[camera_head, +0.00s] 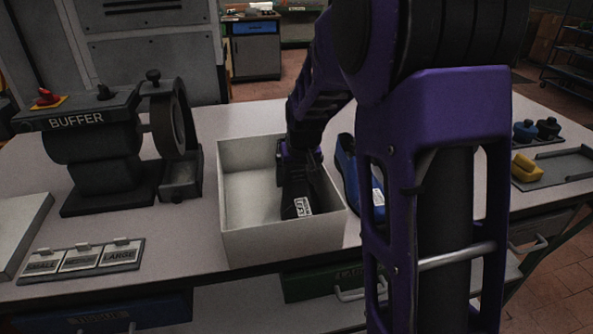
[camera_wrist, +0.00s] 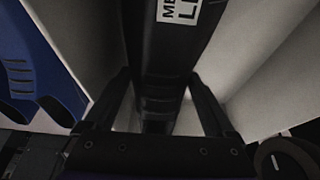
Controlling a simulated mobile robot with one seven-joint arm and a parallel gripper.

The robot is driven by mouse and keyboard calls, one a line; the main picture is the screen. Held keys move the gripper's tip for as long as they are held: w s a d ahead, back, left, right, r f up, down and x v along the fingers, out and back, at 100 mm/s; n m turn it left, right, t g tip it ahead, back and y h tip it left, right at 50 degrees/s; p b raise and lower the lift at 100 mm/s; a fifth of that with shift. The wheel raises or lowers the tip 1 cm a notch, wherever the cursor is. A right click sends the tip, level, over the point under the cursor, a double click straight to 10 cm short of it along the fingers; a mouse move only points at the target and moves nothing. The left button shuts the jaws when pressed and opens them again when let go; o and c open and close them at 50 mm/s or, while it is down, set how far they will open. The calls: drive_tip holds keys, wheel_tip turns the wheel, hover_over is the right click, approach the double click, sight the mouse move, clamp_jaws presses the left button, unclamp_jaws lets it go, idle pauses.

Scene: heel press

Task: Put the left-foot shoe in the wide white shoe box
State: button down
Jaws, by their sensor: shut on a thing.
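The wide white shoe box (camera_head: 285,243) stands open on the bench in the head view. A black shoe (camera_head: 298,190) with a white label is inside its walls, toward the right side, and it also fills the middle of the wrist view (camera_wrist: 168,55). The label reads partly "ME" and "L". My gripper (camera_wrist: 163,98) is shut on this black shoe, one finger on each side. The head view does not show clearly whether the shoe touches the box floor. A blue shoe (camera_head: 346,172) with a white label stands just right of the box, partly hidden by my arm.
A buffer machine (camera_head: 105,140) stands left of the box. A plate of size tags (camera_head: 85,260) lies at the front left, beside a white box or lid (camera_head: 18,228). A yellow part (camera_head: 527,170) and a tray sit at the far right. Bench surface behind the box is clear.

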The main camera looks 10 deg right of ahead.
drive_tip(key=shift+f+b, duration=0.45)
drive_tip(key=shift+f, duration=0.3)
idle(0.3)
unclamp_jaws()
